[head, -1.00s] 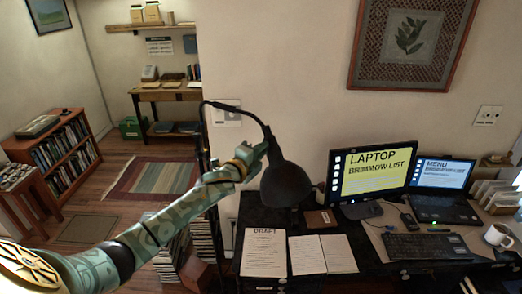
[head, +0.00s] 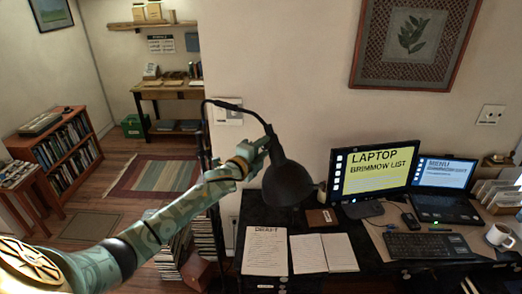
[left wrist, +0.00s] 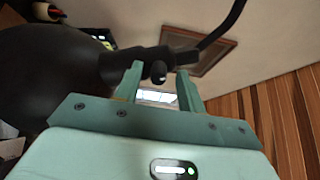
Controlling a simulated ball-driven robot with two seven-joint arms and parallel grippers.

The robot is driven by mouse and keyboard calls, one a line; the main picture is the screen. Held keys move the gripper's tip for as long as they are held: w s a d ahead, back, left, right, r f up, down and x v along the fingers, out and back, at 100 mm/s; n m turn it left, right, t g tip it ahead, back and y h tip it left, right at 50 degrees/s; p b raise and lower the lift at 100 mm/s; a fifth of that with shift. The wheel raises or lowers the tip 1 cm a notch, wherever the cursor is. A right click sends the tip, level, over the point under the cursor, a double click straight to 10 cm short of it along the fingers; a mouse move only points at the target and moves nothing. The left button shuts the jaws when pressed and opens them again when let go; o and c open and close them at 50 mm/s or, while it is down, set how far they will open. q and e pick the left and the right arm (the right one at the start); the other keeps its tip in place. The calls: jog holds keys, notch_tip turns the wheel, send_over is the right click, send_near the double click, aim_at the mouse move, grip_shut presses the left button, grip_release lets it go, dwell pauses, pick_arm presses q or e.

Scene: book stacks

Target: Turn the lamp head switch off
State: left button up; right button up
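The black desk lamp has a dark domed head (head: 287,184) hanging from a curved neck above the desk's left part. The head also shows large at the left of the left wrist view (left wrist: 45,75). A small dark knob, seemingly the switch (left wrist: 158,72), sits on the lamp's socket. My left gripper (head: 265,147) is at the socket, just above and left of the head. In the left wrist view its two green fingers (left wrist: 160,88) stand apart, with the knob between their tips. I cannot tell whether they touch it. The head's underside is hidden. My right gripper is not in view.
The black desk (head: 383,235) holds open pages (head: 325,253), a monitor (head: 375,172), a laptop (head: 443,190), a keyboard (head: 418,246) and a white mug (head: 500,236). A bookcase (head: 62,150) stands at left.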

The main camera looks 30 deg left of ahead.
pick_arm(q)
jog(key=shift+s+f, duration=0.15)
jog(key=shift+s, duration=0.35)
jog(key=s+b, duration=0.3)
jog(key=s, duration=1.2)
jog(key=shift+s+a+r, duration=0.15)
jog(key=shift+a+r, duration=0.05)
jog(key=shift+r, duration=0.1)
